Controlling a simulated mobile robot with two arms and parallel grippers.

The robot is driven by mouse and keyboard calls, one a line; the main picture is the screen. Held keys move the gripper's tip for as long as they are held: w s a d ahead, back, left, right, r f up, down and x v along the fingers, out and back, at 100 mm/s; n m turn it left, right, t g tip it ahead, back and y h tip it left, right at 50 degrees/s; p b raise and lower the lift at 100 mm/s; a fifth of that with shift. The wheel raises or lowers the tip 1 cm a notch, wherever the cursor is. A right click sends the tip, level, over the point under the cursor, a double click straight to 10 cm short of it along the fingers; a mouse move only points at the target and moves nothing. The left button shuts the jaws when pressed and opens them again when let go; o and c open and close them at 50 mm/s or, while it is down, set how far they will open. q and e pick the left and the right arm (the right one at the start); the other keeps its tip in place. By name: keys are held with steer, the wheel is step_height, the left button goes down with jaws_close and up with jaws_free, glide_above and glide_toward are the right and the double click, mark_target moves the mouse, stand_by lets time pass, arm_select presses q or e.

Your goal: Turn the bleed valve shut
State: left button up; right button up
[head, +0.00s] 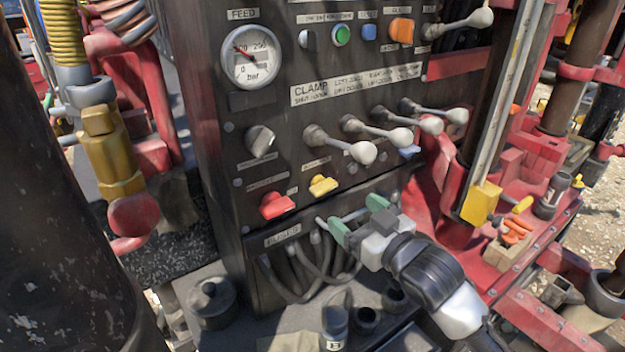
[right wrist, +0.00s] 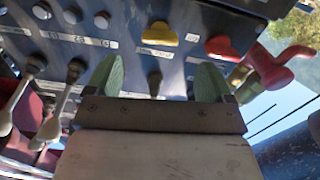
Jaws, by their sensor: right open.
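The control panel carries a red knob (head: 276,204) and a yellow knob (head: 323,185) near its lower edge. I cannot tell from the labels which control is the bleed valve. My right gripper (head: 356,217) is open, with green fingertips, just below and right of the yellow knob. In the right wrist view the gripper (right wrist: 152,80) has a small dark knob (right wrist: 154,82) showing between its fingers, with no visible contact. The yellow knob (right wrist: 160,34) and red knob (right wrist: 222,48) lie beyond the fingertips there. My left gripper is not in view.
Several clamp levers with grey ball ends (head: 362,152) stick out above the gripper. A pressure gauge (head: 251,57) is at the upper left. Dark hoses (head: 300,275) hang below the panel. A red frame with a yellow block (head: 481,203) stands to the right.

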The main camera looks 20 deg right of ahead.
mark_target(325, 185)
steer(key=x, duration=0.2)
steer(key=p+x, duration=0.1)
steer(key=x, duration=0.2)
steer(key=shift+a+r, duration=0.1)
steer(key=shift+r, duration=0.15)
steer(key=p+x, duration=0.1)
steer(key=x, duration=0.3)
steer(key=shift+w+f, duration=0.2)
steer(key=shift+c, duration=0.2)
steer(key=c, duration=0.9)
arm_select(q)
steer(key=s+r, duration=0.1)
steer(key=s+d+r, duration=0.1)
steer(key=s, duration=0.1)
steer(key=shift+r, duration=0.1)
